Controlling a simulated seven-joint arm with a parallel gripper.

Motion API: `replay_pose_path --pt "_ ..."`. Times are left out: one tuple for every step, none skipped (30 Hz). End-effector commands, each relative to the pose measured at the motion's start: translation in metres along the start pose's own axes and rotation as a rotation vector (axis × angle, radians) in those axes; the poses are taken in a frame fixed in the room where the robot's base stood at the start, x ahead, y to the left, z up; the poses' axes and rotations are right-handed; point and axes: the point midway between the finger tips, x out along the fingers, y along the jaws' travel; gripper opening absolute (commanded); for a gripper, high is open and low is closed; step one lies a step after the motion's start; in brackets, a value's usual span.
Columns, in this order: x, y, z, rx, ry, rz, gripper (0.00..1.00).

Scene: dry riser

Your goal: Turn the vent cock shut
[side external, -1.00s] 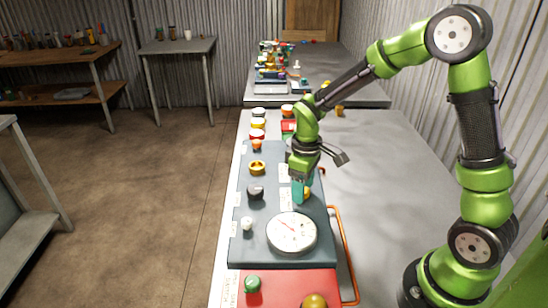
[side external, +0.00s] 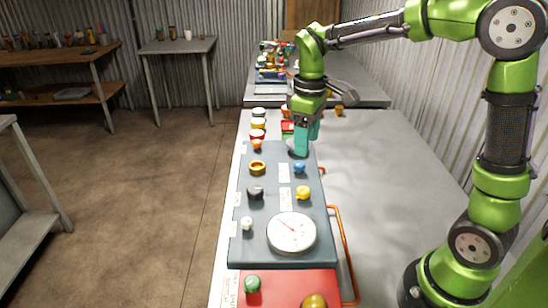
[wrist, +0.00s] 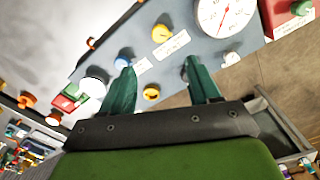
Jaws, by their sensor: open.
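The dark panel (side external: 272,205) carries several fittings; its labels are too small to read, so I cannot tell which is the vent cock. On its right column are a yellow knob (side external: 303,192), a blue knob (side external: 299,168) and, farther back, a round fitting mostly behind my fingers. On the left are an orange knob (side external: 257,145), a brass ring (side external: 257,168), a black knob (side external: 255,192) and a white knob (side external: 247,223). My gripper (side external: 303,148) is open over the panel's far right end. In the wrist view, the blue knob (wrist: 124,58) and a white round fitting (wrist: 93,83) are by the left finger.
A white gauge (side external: 291,232) sits at the panel's near end. A red panel (side external: 288,288) with a green knob (side external: 252,284) lies nearer. An orange rail (side external: 343,255) runs along the right edge. The bench (side external: 385,170) to the right is clear.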

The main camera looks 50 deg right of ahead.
Motion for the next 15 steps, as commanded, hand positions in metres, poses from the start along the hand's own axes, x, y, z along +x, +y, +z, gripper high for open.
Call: replay_pose_path --pt "-0.009 0.0 -0.001 0.0 0.003 0.002 0.61" --pt "-0.013 0.0 -0.001 -0.001 0.003 0.002 0.61" --pt "-0.017 0.0 -0.001 -0.001 0.003 0.002 0.61" --pt "-0.02 0.0 -0.001 -0.001 0.003 0.002 0.61" --pt "-0.022 0.0 0.0 0.0 0.001 0.001 0.61" --pt "-0.024 0.0 0.0 0.0 0.001 0.002 0.61" --pt "-0.026 0.0 0.0 0.0 0.001 0.002 0.61" --pt "-0.027 0.0 0.0 0.0 0.0 0.001 0.61" --pt "-0.027 0.0 0.0 0.0 0.0 0.001 0.61" --pt "-0.028 0.0 0.0 0.0 0.0 0.001 0.61" --pt "-0.028 0.0 0.0 -0.001 0.0 0.001 0.61" --pt "-0.028 0.0 0.0 -0.001 0.0 0.001 0.61" --pt "-0.028 0.0 0.0 -0.001 0.0 0.001 0.61" --pt "-0.028 0.0 0.0 0.0 0.0 0.001 0.61" --pt "-0.028 0.0 0.0 0.0 0.0 0.001 0.61"
